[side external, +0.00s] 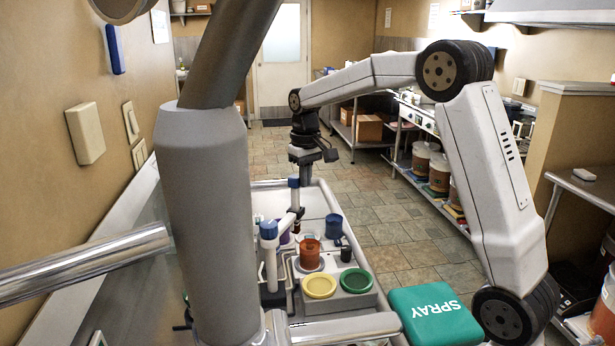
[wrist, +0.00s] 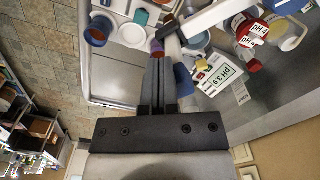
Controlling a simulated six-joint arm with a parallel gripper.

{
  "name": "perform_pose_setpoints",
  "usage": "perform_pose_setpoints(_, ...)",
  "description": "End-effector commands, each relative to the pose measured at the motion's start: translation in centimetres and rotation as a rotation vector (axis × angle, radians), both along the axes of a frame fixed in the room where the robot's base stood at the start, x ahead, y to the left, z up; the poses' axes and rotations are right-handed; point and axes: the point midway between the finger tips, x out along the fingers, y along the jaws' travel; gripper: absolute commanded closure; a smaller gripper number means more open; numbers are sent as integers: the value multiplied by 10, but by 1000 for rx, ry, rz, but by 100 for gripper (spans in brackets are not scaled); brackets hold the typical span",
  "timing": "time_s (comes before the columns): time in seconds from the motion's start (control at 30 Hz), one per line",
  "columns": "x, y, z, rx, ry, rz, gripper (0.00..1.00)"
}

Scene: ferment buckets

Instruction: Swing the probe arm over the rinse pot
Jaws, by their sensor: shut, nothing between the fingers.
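The probe arm (side external: 287,222) is a pale bar running from a post with a blue cap (side external: 268,229) to an upright with a smaller blue top (side external: 293,183). In the wrist view a pale bar with a dark end (wrist: 212,15), likely this arm, passes just beyond my fingertips. My gripper (side external: 305,182) points down behind the smaller blue top; its fingers (wrist: 158,62) are shut and empty. I cannot tell if they touch the arm. A blue pot (side external: 333,224), possibly the rinse pot, stands right of an orange beaker (side external: 309,252); a blue cup also shows in the wrist view (wrist: 98,31).
Yellow (side external: 319,286) and green (side external: 356,281) round dishes sit at the front of the bench. A green SPRAY box (side external: 428,315) lies front right.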

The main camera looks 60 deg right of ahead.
Motion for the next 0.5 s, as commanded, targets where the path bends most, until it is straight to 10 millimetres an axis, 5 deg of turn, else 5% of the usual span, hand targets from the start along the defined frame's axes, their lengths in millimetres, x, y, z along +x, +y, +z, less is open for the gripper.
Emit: perform_pose_setpoints(0.5, 5, 0, 0, 0, -1, 0, 100)
